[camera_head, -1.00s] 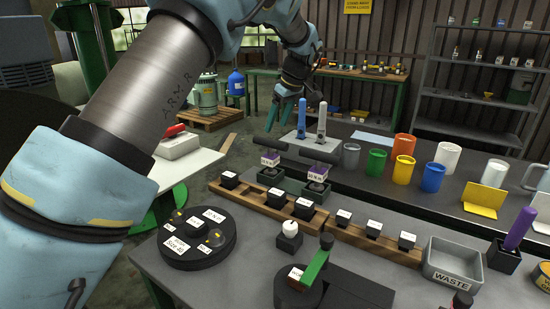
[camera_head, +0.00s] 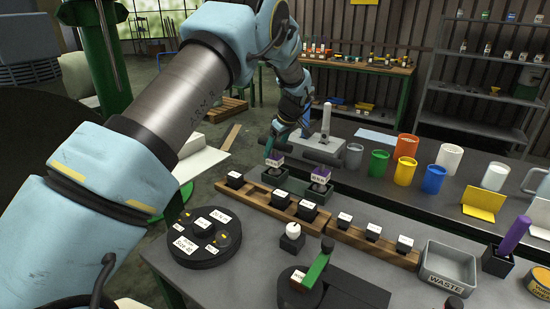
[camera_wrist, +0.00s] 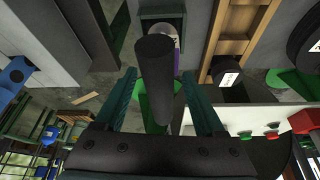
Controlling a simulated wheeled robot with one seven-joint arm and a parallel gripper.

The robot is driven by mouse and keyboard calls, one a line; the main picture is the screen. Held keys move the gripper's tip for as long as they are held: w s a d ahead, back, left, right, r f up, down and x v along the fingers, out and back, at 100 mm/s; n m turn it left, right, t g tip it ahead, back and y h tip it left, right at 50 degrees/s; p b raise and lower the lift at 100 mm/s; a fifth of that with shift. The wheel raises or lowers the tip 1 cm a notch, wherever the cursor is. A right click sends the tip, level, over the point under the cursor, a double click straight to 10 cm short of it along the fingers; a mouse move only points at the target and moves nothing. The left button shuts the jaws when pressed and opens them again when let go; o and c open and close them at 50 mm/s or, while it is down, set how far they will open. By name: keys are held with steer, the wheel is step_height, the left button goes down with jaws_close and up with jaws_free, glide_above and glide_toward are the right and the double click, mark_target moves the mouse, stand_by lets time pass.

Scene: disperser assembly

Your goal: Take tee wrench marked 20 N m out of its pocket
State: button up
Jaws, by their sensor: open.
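Two tee wrenches with black crossbars and purple labelled collars stand upright in a dark green holder (camera_head: 292,183). My gripper (camera_head: 276,142) is at the top of the left tee wrench (camera_head: 275,161), with its fingers pointing down. The right tee wrench (camera_head: 320,175) is clear of the gripper. The label figures are too small to read surely. In the wrist view the black crossbar (camera_wrist: 155,75) lies between my two spread green fingers, with gaps at both sides. The purple collar shows partly behind it. The gripper is open and holds nothing.
Wooden racks (camera_head: 285,205) with labelled black blocks stand just in front of the holder. A round black disc (camera_head: 202,238) is at the left. A grey stand (camera_head: 318,146) is behind, and coloured cups (camera_head: 405,170) stand to the right. A waste bin (camera_head: 446,266) is at the right.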

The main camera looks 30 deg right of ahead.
jaws_close()
stand_by(0.6)
steer(key=shift+w+r, duration=0.1)
stand_by(0.7)
